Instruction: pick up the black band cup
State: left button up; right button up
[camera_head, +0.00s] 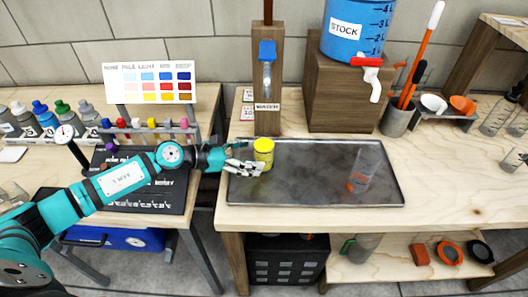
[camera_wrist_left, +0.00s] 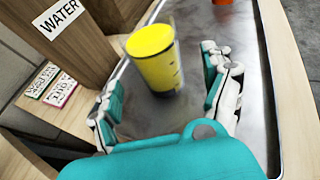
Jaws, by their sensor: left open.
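A clear cup filled with yellow (camera_head: 263,152) stands upright near the left end of the grey metal tray (camera_head: 310,196). My left gripper (camera_head: 246,158) is open beside this cup. In the left wrist view, the cup stands ahead, between the two spread fingers (camera_wrist_left: 165,90), with gaps visible. A second clear cup (camera_head: 364,165), with orange-red near its bottom, stands farther right on the tray. My right gripper is not in view.
A wooden post labelled WATER (camera_head: 267,92) stands close behind the yellow cup. A blue STOCK tank (camera_head: 354,30) with a red and white tap sits on a wooden block (camera_head: 345,100). The middle of the tray is clear. Small sign cards (camera_wrist_left: 55,85) lie beside the post.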

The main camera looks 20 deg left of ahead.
aim_at(264, 155)
pick_arm(q)
jog(key=shift+p+x, duration=0.65)
jog(key=shift+x, duration=2.1)
jog(key=shift+a, duration=0.1)
jog(key=c, duration=1.5)
